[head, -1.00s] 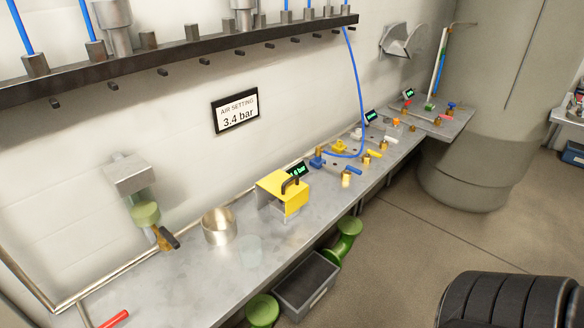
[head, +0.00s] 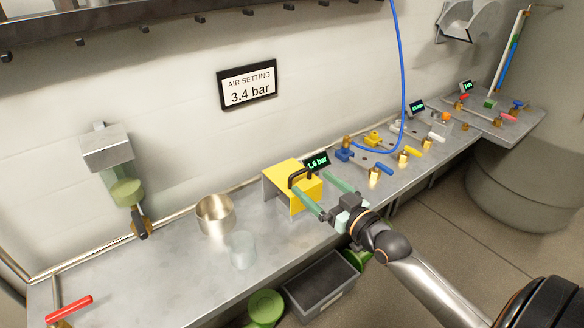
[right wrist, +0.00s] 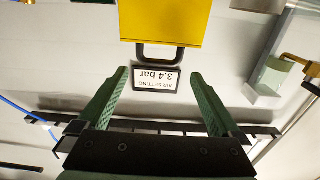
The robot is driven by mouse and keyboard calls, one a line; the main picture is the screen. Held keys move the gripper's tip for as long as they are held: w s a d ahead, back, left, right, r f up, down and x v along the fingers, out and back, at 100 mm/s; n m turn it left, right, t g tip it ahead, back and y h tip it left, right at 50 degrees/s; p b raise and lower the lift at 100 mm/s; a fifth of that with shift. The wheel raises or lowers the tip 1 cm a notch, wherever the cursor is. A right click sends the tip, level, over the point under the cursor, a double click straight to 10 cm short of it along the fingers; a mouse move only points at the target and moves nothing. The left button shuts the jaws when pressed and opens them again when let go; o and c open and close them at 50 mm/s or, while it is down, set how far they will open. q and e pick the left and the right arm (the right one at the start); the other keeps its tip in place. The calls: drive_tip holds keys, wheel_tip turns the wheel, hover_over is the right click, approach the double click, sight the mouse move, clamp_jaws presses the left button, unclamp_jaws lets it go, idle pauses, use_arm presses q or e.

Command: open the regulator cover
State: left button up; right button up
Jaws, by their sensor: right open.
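The yellow regulator cover (head: 283,175) stands on the metal bench with its dark handle (head: 301,172) at its upper right edge. It appears closed. My right gripper (head: 313,183) has its green fingers open and empty, close to the handle's side of the cover. In the right wrist view the cover (right wrist: 160,18) is at the top and the handle (right wrist: 160,50) lies just beyond and between the fingertips (right wrist: 159,72), not gripped. A small display (head: 317,161) behind the cover shows a bar reading. My left gripper is not in view.
A sign (head: 248,85) on the wall reads 3.4 bar. A metal cup (head: 215,215) and a clear glass (head: 243,250) stand left of the cover. Valves with coloured handles (head: 383,168) and a blue hose (head: 402,70) are to its right. A grey bin (head: 320,288) sits below the bench.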

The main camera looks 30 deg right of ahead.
sight(293, 166)
drive_tip(key=w, duration=0.9)
drive_tip(key=shift+w+a, duration=0.3)
drive_tip(key=shift+c, duration=0.2)
clamp_jaws()
